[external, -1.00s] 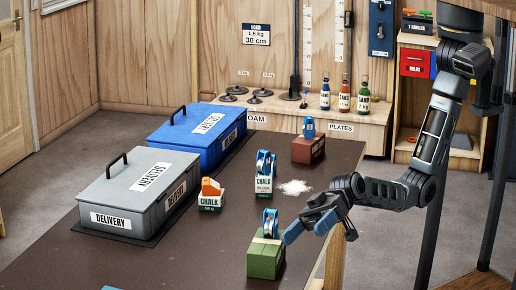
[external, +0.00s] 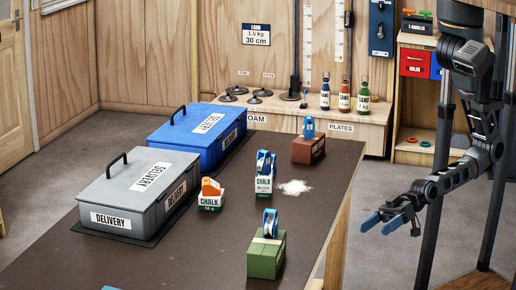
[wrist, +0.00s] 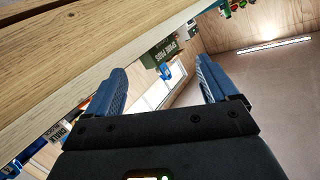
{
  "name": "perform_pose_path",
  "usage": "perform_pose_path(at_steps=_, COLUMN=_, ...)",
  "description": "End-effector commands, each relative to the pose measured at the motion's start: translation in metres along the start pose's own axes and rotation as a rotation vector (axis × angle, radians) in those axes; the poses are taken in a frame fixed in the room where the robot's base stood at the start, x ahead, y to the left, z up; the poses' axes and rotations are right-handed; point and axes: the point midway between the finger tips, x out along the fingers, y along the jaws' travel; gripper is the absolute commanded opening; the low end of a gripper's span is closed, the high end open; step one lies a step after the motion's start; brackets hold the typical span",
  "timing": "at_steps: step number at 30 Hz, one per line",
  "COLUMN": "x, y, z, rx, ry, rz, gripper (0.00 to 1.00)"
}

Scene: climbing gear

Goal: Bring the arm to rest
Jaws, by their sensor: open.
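My gripper (external: 388,226) is open and empty, with blue fingers. In the external view it hangs in free air to the right of the table (external: 150,262), clear of its edge. In the wrist view its two blue fingers (wrist: 165,88) stand wide apart with nothing held between them. My arm is folded back toward its column at the right of the external view.
The table's wooden edge (wrist: 70,75) fills the upper left of the wrist view. On the table stand a green block (external: 266,259) with a blue pulley, chalk boxes (external: 263,186), a grey delivery box (external: 115,190) and a blue one (external: 185,140). The floor below my gripper is free.

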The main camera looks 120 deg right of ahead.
Motion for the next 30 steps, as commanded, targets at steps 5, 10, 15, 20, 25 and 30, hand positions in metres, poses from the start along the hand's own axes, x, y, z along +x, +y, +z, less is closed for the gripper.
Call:
perform_pose_path(at_steps=5, x=-0.078, y=0.015, z=-0.004, rx=-0.073, ry=-0.009, rz=0.072, gripper=0.87)
perform_pose_path(at_steps=10, x=-0.144, y=0.020, z=-0.019, rx=-0.151, ry=-0.018, rz=0.126, gripper=0.87)
perform_pose_path(at_steps=15, x=-0.199, y=0.017, z=-0.042, rx=-0.230, ry=-0.031, rz=0.162, gripper=0.87)
perform_pose_path(at_steps=20, x=-0.230, y=0.012, z=-0.060, rx=-0.282, ry=-0.041, rz=0.179, gripper=0.87)
perform_pose_path(at_steps=25, x=-0.237, y=0.010, z=-0.066, rx=-0.296, ry=-0.041, rz=0.182, gripper=0.87)
perform_pose_path(at_steps=30, x=-0.237, y=0.010, z=-0.066, rx=-0.296, ry=-0.041, rz=0.182, gripper=0.87)
